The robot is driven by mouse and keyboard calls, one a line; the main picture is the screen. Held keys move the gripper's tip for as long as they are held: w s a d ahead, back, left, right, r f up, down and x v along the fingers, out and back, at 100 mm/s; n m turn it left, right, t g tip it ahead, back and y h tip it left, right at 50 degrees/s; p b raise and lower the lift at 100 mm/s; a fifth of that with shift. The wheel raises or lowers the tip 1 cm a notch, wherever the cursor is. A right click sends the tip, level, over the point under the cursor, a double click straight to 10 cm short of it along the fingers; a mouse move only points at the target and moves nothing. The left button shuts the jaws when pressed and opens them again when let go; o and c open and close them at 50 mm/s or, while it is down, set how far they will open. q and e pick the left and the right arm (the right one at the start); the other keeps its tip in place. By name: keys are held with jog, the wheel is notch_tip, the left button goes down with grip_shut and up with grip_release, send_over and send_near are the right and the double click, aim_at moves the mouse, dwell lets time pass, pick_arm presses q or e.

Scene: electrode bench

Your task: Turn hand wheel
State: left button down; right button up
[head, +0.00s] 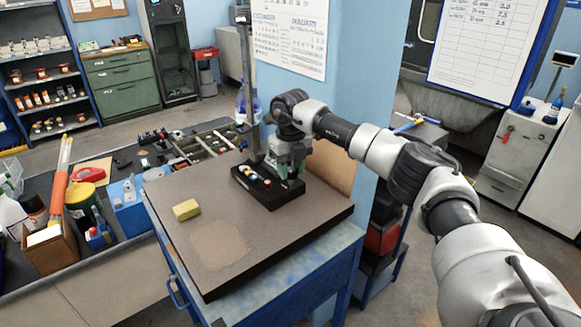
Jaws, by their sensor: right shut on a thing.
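My right arm reaches in from the right, and its gripper (288,168) is over a small black device (266,188) on the blue workbench. The gripper is shut on a part at the right of this device, at the position of the hand wheel. The wheel itself is mostly hidden by the fingers, and its outline is too small to make out. A tall grey post (250,85) rises just behind the device. Small yellow, white and blue parts lie on the device's black base, left of the fingers. My left gripper is out of view.
The workbench's brown top (300,228) has free room in front of the device. A yellow sponge (186,210) lies at its left. A cluttered dark counter (118,245) adjoins on the left. A blue wall (366,60) stands close behind my arm.

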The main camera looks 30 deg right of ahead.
jog(key=m, duration=0.4)
jog(key=shift+r+m, duration=0.15)
jog(key=shift+m, duration=0.15)
jog(key=m, duration=0.3)
jog(key=shift+m+p, duration=0.3)
jog(key=shift+p, duration=0.05)
jog(key=m, duration=0.3)
jog(key=shift+m, duration=0.3)
jog(key=m+p, duration=0.1)
jog(key=m, duration=0.2)
jog(key=shift+m, duration=0.3)
jog(key=m, duration=0.5)
jog(key=shift+p, duration=0.35)
jog(key=m+p, duration=0.1)
jog(key=m, duration=0.5)
